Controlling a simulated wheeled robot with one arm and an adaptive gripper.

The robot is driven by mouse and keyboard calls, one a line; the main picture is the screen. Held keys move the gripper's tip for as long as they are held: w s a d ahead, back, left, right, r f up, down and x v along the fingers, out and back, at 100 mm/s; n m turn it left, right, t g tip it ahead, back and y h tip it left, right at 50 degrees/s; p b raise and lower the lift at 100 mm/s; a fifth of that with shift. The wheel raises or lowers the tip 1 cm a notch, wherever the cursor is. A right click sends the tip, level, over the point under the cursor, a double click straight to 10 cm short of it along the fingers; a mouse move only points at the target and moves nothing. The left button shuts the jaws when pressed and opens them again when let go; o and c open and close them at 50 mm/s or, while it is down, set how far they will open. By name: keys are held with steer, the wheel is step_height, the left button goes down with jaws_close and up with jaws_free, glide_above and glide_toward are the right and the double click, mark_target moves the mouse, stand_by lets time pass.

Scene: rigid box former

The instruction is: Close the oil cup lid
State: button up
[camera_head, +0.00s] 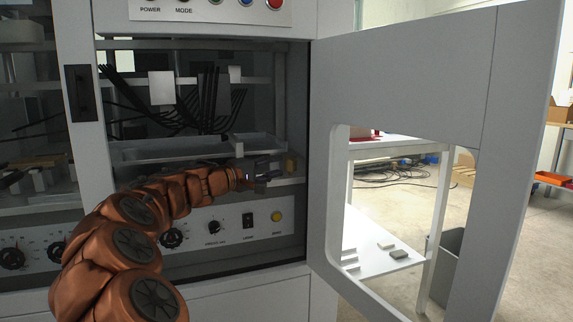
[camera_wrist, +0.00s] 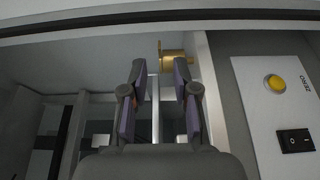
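The oil cup (camera_wrist: 175,68) is a small brass-coloured fitting on the light wall inside the machine, near the top centre of the wrist view. A thin upright brass piece (camera_wrist: 160,52) at its left end looks like its lid, standing open. In the head view the cup is a small yellowish piece (camera_head: 291,162) at the right inner side of the machine opening. My gripper (camera_wrist: 159,78) is open and empty, its purple-padded fingers apart just short of the cup. The right finger partly overlaps the cup in the picture. My gripper also shows in the head view (camera_head: 268,174).
The machine's door (camera_head: 407,75) stands open on the right. A control panel with a yellow button (camera_head: 276,216) and a black switch (camera_wrist: 295,141) lies below the opening, close to my gripper. Black cables (camera_head: 210,100) and a light tray (camera_head: 256,145) are behind and above.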

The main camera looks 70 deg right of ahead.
steer(key=shift+v, duration=2)
steer(key=s+a+r+n+t+y+p, duration=0.1)
steer(key=a+y+p, duration=0.4)
steer(key=a+p, duration=0.8)
steer(key=s+a+r+n+t+y+p, duration=0.2)
steer(key=s+a+y+p, duration=0.4)
steer(key=a+p, duration=0.7)
steer(key=s+a+r+n+t+y+p, duration=0.2)
steer(key=s+a+r+y+p, duration=0.2)
steer(key=a+p, duration=0.9)
steer(key=a+r+y, duration=0.1)
steer(key=a, duration=1)
steer(key=shift+s+a+r+t, duration=0.25)
steer(key=shift+a+r+t, duration=0.1)
steer(key=shift+a+t, duration=0.05)
steer(key=shift+d, duration=0.1)
